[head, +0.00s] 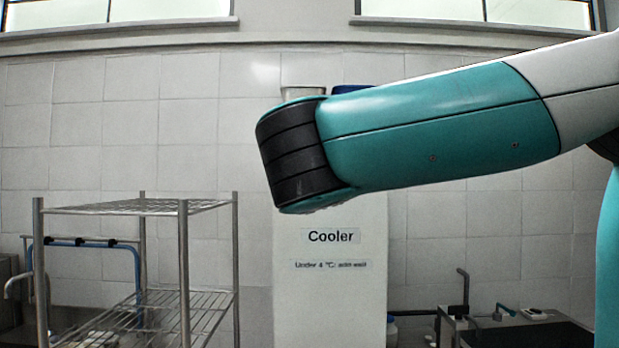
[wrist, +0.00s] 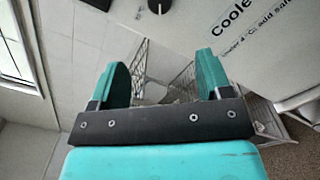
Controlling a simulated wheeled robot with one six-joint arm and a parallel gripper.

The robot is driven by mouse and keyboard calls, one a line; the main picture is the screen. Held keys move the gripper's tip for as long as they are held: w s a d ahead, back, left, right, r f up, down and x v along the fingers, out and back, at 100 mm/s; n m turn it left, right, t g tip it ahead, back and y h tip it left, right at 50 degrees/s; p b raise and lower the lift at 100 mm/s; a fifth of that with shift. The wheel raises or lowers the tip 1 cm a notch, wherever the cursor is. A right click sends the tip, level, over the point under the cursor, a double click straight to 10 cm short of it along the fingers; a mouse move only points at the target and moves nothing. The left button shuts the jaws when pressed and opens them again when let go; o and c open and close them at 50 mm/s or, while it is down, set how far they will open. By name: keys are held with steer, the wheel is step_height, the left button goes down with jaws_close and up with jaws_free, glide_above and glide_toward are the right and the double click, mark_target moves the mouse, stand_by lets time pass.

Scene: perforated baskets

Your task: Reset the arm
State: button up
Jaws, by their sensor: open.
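My gripper (wrist: 162,82) shows in the wrist view with its two teal fingers wide apart and nothing between them. Beyond the fingers, some wire mesh shows, too blurred to tell what it belongs to. In the head view my teal and white arm reaches in from the right edge and crosses in front of the white cooler (head: 330,290). My gripper is not visible in the head view.
A metal wire rack (head: 184,270) stands at the left of the head view, its visible shelves empty. Two containers sit on top of the cooler, partly hidden by my arm. A tiled wall (head: 130,120) is behind.

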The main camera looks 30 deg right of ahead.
stand_by(0.3)
steer(key=s+a+f+m+g+y+b, duration=0.1)
steer(key=a+f+m+g+y, duration=0.15)
steer(key=f, duration=0.45)
steer(key=s+a+f+m+g+y+b, duration=0.15)
steer(key=a+f+y, duration=0.25)
steer(key=f, duration=0.4)
steer(key=s+a+f+m+g+y, duration=0.1)
steer(key=a+f+m+g+y, duration=0.15)
steer(key=f, duration=0.45)
steer(key=s+a+f+m+g+y, duration=0.2)
steer(key=s+a+f+g, duration=0.2)
steer(key=s, duration=0.5)
steer(key=s+a+f+m+g+y+b, duration=0.1)
steer(key=s+a+f+m+g+y, duration=0.2)
steer(key=s+f, duration=0.3)
steer(key=s+a+g, duration=0.1)
steer(key=s, duration=0.2)
steer(key=shift+s+f+m, duration=0.3)
steer(key=shift+m, duration=0.05)
steer(key=shift+g, duration=0.25)
